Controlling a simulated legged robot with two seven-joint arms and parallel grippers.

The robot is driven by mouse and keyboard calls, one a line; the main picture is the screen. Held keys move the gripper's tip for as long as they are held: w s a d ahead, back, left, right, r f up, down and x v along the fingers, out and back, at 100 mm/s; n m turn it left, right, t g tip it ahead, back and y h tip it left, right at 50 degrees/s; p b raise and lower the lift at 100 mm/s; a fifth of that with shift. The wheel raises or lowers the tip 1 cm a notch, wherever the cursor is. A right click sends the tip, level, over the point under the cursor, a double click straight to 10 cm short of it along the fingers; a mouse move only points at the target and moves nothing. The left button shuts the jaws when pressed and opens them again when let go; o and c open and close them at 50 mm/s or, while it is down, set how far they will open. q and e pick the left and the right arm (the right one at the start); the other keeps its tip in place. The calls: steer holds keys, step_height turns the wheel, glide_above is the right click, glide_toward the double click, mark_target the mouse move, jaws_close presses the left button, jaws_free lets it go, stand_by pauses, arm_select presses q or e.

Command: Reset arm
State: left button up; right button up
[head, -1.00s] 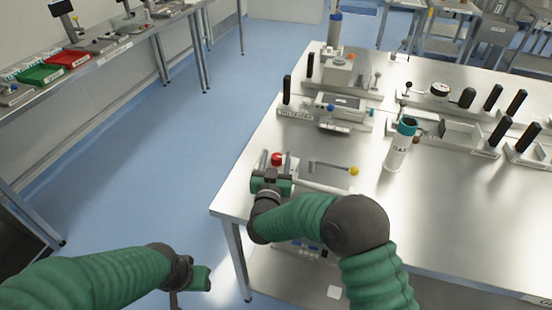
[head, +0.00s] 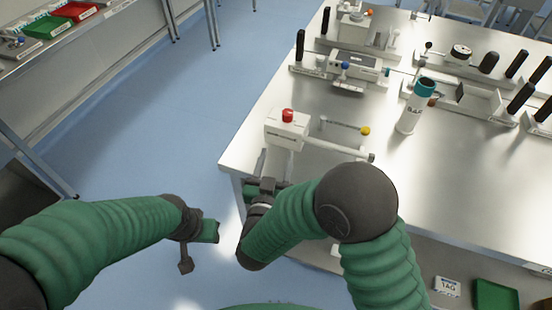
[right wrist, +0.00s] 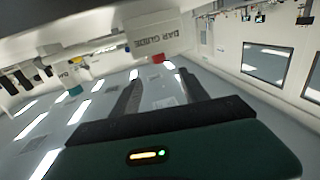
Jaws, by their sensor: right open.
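My right gripper (head: 264,168) is at the table's near left edge, in front of the white block with a red button (head: 287,116). Its two dark fingers (right wrist: 158,82) stand apart with nothing between them in the right wrist view. The block shows beyond them there, lettered "BAR GUIDE" (right wrist: 157,34), with the red button near the fingertips; I cannot tell the exact gap. My left gripper (head: 200,245) hangs over the floor, left of the table and clear of it. Its jaw opening is not clear. My right arm hides part of the table's front.
The metal table (head: 470,185) carries a white bottle with a teal top (head: 416,104), a yellow-knobbed lever (head: 365,131) and several fixtures with black handles. A side bench with green (head: 44,27) and red trays stands at upper left. Blue floor (head: 150,120) between is open.

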stand_by(0.3)
steer(key=w+y, duration=0.1)
steer(key=w+d+g+y, duration=0.1)
steer(key=w+d+n+g+p, duration=0.1)
steer(key=shift+f+y, duration=0.25)
steer(key=shift+y, duration=0.15)
steer(key=s+d+f+g, duration=0.1)
steer(key=d, duration=0.1)
steer(key=s+d+f+g+y, duration=0.1)
steer(key=d+g, duration=0.1)
steer(key=d+f+n+g+p, duration=0.1)
steer(key=d+g, duration=0.1)
steer(key=shift+s+y, duration=0.4)
steer(key=s+d+f+g+h, duration=0.2)
steer(key=s+d+g, duration=0.6)
steer(key=s+d, duration=0.6)
steer(key=s+f+p, duration=0.1)
steer(key=s, duration=0.3)
steer(key=shift+d+m, duration=0.2)
steer(key=shift+m, duration=0.1)
steer(key=shift+d+f, duration=0.1)
